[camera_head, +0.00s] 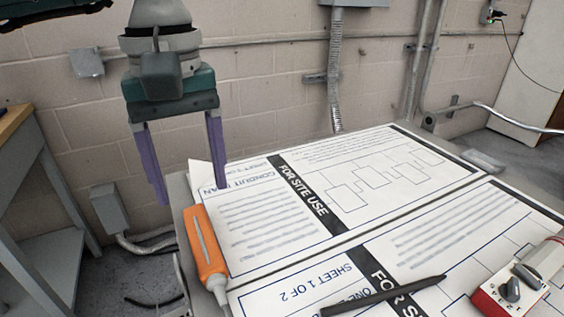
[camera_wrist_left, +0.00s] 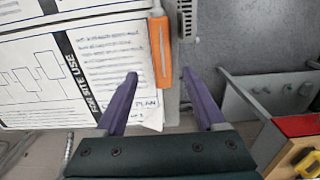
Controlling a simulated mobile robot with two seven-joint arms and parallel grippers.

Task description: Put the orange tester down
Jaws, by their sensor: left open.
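The orange tester (camera_head: 206,245) lies on the left edge of the paper-covered table, with its pale tip pointing toward the front. It also shows in the left wrist view (camera_wrist_left: 160,50), ahead of the fingers and apart from them. My left gripper (camera_head: 194,192) is open and empty, its two purple fingers hanging above and behind the tester near the table's back left corner. In the left wrist view the fingers (camera_wrist_left: 160,75) are spread with nothing between them. My right gripper is not in view.
Printed sheets (camera_head: 400,165) cover the table. A dark pen-like stick (camera_head: 385,296) lies at the front, and a red and white device (camera_head: 512,290) sits at the right. A wood-topped bench (camera_head: 14,122) stands at the left. A block wall with conduit (camera_head: 335,90) is behind.

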